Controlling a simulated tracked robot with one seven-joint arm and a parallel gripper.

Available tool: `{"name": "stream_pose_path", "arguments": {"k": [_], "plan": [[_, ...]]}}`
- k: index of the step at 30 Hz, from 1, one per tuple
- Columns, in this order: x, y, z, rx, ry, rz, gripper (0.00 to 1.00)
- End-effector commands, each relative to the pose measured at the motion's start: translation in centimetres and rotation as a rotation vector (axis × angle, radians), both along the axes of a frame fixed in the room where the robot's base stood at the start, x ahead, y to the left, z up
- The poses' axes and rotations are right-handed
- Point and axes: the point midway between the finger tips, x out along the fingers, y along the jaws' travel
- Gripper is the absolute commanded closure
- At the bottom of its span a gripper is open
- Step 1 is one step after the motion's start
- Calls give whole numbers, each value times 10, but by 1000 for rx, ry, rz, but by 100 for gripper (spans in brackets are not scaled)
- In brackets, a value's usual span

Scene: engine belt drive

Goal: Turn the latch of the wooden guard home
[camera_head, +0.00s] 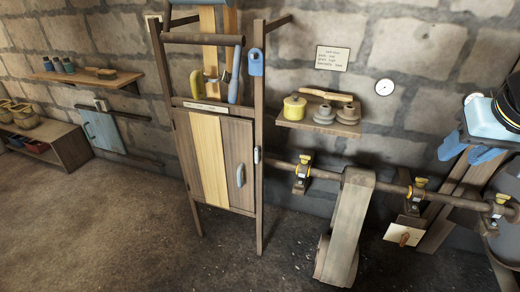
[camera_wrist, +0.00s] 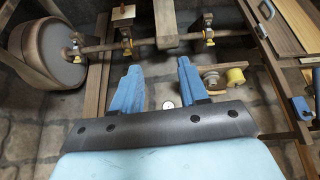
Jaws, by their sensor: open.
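A plank panel (camera_head: 208,155) with a pale middle board and a grey handle (camera_head: 240,176) stands in a wooden frame left of centre; it looks like the wooden guard. A small light metal piece (camera_head: 257,154) on the frame's right post may be its latch; its exact angle is too small to tell. The panel's edge and handle (camera_wrist: 267,10) show at the upper right of the wrist view. My gripper (camera_head: 464,157) is at the right of the head view, well away from the panel. Its blue fingers (camera_wrist: 158,80) are apart with nothing between them.
A horizontal shaft (camera_head: 385,187) on yellow-capped bearings runs right of the panel, with a wooden upright (camera_head: 346,225) before it. A wall shelf (camera_head: 330,122) holds a yellow pot and spools. A small plate with an orange handle (camera_head: 404,237) sits below the shaft. Floor at left is clear.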

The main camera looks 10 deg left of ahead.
Motion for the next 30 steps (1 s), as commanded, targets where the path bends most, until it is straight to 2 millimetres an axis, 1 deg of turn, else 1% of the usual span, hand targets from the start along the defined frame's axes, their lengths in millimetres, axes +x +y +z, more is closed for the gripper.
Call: {"name": "stream_pose_path", "arguments": {"k": [5, 8, 11, 14, 15, 17, 18, 22, 26, 27, 30], "plan": [[4, 2, 1, 5, -4, 5, 56], [18, 11, 2, 26, -20, 24, 56], [45, 28, 3, 63, -52, 50, 56], [79, 51, 4, 113, -96, 82, 56], [93, 61, 4, 132, -114, 92, 56], [113, 77, 4, 163, -141, 105, 56], [126, 88, 3, 182, -159, 112, 56], [167, 123, -2, 241, -214, 124, 56], [203, 159, -11, 291, -264, 124, 56], [214, 171, -14, 304, -281, 123, 56], [238, 199, -25, 333, -318, 113, 56]]}}
